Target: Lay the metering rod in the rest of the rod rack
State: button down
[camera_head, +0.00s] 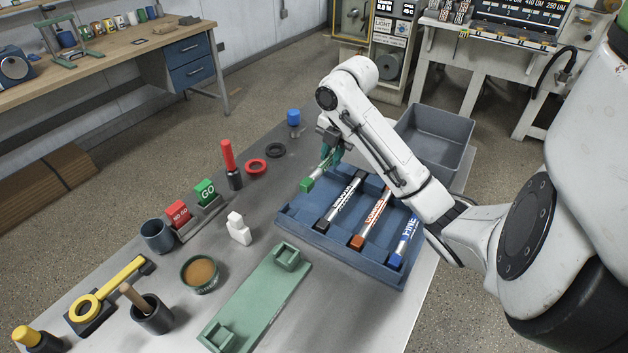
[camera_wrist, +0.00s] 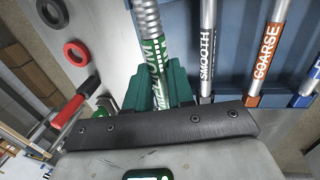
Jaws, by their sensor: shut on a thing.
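My gripper (camera_head: 331,157) is shut on a metering rod (camera_head: 317,172) with a green end cap. In the wrist view the green gripper fingers (camera_wrist: 160,88) close around the rod's green-and-white label, and its ribbed metal part (camera_wrist: 147,22) extends beyond them. The blue rod rack (camera_head: 287,218) lies on the table, and the held rod is over or beside its far left side; the gap is unclear. The rack holds a black-capped SMOOTH rod (camera_head: 340,203), an orange-capped COARSE rod (camera_head: 370,217) and a blue-capped rod (camera_head: 404,243). My arm hides part of the rack.
A green plate with two raised blocks (camera_head: 255,300) lies in front of the rack. A white figure-like block (camera_head: 238,229), a brown-filled bowl (camera_head: 199,273) and red and green signs (camera_head: 204,192) stand to the left. A grey bin (camera_head: 437,132) is behind the arm.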

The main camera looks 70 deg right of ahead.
aim_at(324, 162)
jog(key=w+f, duration=0.1)
jog(key=w+a+f, duration=0.1)
jog(key=f, duration=0.1)
jog(key=w+f, duration=0.1)
jog(key=shift+w+a+f+b, duration=0.1)
jog(key=shift+a+f+b, duration=0.2)
jog(key=shift+f, duration=0.1)
jog(key=shift+w+f+p, duration=0.15)
jog(key=shift+f+p, duration=0.05)
jog(key=shift+f, duration=0.75)
jog(key=shift+w+f+p, duration=0.1)
jog(key=shift+f+p, duration=0.1)
jog(key=shift+f, duration=0.7)
jog(key=shift+f, duration=0.15)
jog(key=c, duration=1)
grip_release()
jog(key=r, duration=0.4)
jog(key=s+r+p, duration=0.1)
jog(key=r, duration=0.3)
jog(key=s+r+p, duration=0.1)
jog(key=r, duration=0.3)
jog(key=shift+s+a, duration=0.15)
jog(key=shift+a, duration=0.2)
